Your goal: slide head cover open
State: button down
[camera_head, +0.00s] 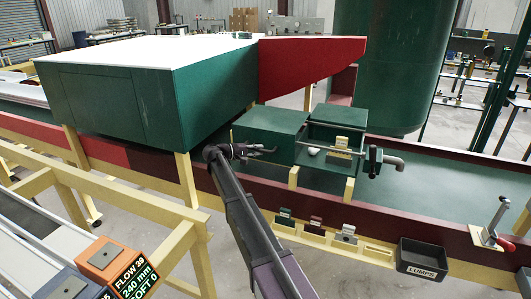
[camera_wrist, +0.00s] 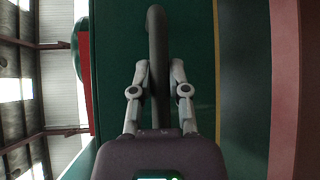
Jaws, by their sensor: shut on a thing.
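The head is a green box on the cream-legged stand over the green belt. Its green cover (camera_head: 268,128) is the left block, and a second green block (camera_head: 336,117) stands behind and right of it. An open-fronted bay with a pale round part (camera_head: 313,151) shows to the right. My gripper (camera_head: 268,150) is at the front face of the left block. In the wrist view my gripper (camera_wrist: 160,72) is shut on a dark bar handle (camera_wrist: 157,35), which runs between both fingers against the green face (camera_wrist: 195,60). The handle is hidden in the head view.
A large green hood (camera_head: 110,105) stands close on the left. A pipe elbow (camera_head: 392,160) sticks out right of the head. The belt (camera_head: 450,185) at right is clear.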

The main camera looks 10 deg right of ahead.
dwell(0.3)
jog(key=c, duration=0.6)
grip_release()
jog(key=shift+s, duration=0.1)
